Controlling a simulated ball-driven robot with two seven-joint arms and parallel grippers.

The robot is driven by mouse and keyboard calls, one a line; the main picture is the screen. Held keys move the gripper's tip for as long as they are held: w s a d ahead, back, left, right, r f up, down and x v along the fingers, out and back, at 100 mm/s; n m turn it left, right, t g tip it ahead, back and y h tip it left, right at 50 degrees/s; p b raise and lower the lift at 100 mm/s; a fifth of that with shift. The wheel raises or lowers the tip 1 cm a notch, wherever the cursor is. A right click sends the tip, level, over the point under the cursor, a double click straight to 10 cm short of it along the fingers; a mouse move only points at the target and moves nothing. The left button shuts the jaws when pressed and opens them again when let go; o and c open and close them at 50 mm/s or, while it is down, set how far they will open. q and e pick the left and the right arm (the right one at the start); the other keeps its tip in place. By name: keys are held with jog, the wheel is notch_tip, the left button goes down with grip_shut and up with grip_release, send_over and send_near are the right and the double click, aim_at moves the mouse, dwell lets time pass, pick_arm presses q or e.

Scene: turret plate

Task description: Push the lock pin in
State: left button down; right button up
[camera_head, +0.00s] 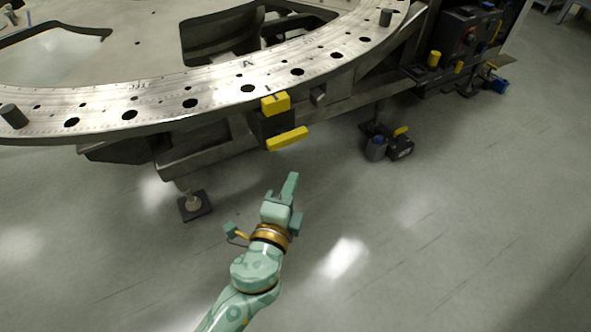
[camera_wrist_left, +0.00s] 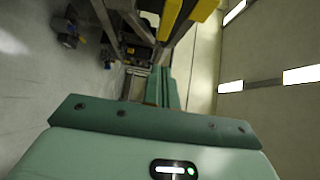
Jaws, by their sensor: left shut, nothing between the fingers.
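At the rim of the round metal turret plate (camera_head: 190,90) sits a dark lock housing (camera_head: 274,124). A yellow block (camera_head: 276,103) is on its top and a yellow bar (camera_head: 288,139) is at its lower front. A small grey piece (camera_head: 318,97) sticks out just right of it; I cannot tell which part is the lock pin. My left gripper (camera_head: 291,178) is shut and empty, below and apart from the yellow bar. In the left wrist view its green fingers (camera_wrist_left: 163,88) point towards the frame, with yellow parts (camera_wrist_left: 172,18) at the top. My right gripper is not in view.
A grey frame with a levelling foot (camera_head: 194,205) stands under the plate. A dark box and a can (camera_head: 376,149) are on the floor right of the lock. Dark equipment (camera_head: 468,40) stands at the upper right. The floor around my left arm is clear.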

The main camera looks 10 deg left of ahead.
pick_arm(q)
jog(key=s, duration=0.4)
jog(key=shift+s+a, duration=0.15)
jog(key=shift+a, duration=0.25)
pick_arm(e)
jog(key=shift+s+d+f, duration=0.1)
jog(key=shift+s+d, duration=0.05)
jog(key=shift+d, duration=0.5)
